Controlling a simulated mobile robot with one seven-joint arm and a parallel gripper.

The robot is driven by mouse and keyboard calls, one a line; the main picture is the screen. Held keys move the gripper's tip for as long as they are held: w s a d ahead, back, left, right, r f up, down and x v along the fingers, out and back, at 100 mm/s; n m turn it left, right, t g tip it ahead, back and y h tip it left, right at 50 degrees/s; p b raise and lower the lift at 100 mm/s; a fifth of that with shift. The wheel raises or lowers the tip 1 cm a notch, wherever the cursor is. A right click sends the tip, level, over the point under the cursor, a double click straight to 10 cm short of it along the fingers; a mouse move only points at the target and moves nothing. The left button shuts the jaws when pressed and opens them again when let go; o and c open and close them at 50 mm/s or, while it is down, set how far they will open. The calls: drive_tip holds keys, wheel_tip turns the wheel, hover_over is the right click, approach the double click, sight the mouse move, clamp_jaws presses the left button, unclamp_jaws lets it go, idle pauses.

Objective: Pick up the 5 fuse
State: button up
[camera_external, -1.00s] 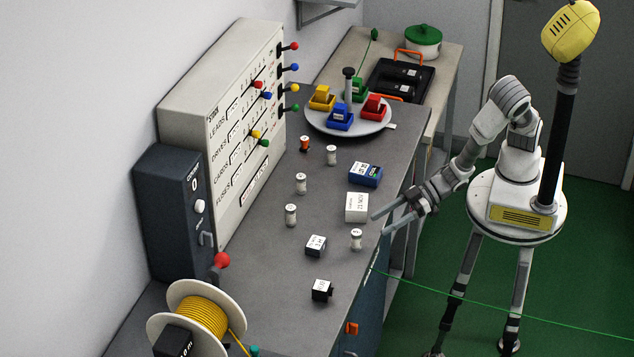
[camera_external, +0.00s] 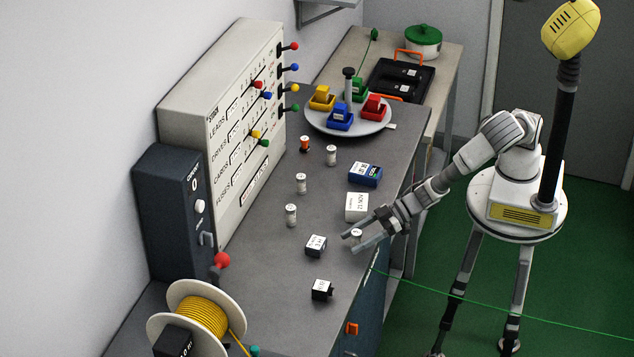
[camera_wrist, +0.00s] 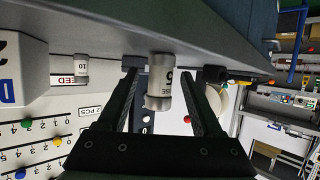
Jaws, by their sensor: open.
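The 5 fuse (camera_wrist: 160,85) is a small white-grey cylinder with metal end caps, standing on the bench near its front edge. It shows between my fingers in the wrist view, marked with a 5. In the external view this fuse (camera_external: 356,236) is partly hidden by my fingers. My gripper (camera_external: 347,243) is open, with one finger on each side of the fuse. In the wrist view my gripper (camera_wrist: 165,75) has gaps between the fuse and both fingers.
A white box (camera_external: 356,207) stands close behind my gripper. Several other fuses, such as one marked 10 (camera_wrist: 81,68), stand farther in. A small white-and-black block (camera_external: 316,245) lies left of my fingertips. A round tray (camera_external: 318,125) stands at the back. A green cable (camera_external: 480,301) crosses in front.

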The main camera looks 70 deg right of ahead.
clamp_jaws()
idle(0.3)
drive_tip(key=shift+r, duration=0.15)
